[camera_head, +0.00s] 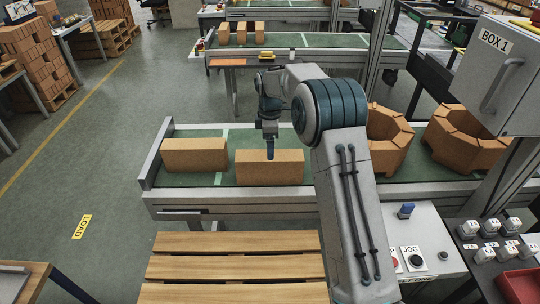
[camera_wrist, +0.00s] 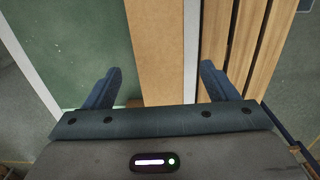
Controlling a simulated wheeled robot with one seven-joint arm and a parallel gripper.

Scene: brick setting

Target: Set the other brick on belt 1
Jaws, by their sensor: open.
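Two orange-brown bricks stand on the near green belt (camera_head: 222,180): a left brick (camera_head: 194,155) and a right brick (camera_head: 270,168). In the wrist view the brick (camera_wrist: 163,45) runs between the two spread fingers of my gripper (camera_wrist: 161,80), with a gap on each side. The gripper is open and holds nothing.
Ring-shaped brick stacks (camera_head: 388,140) stand on the belt's right part, behind my arm. A slatted wooden pallet (camera_head: 235,268) lies in front of the belt. A farther belt (camera_head: 310,41) runs behind. A grey cabinet (camera_head: 500,75) marked BOX 1 hangs at right.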

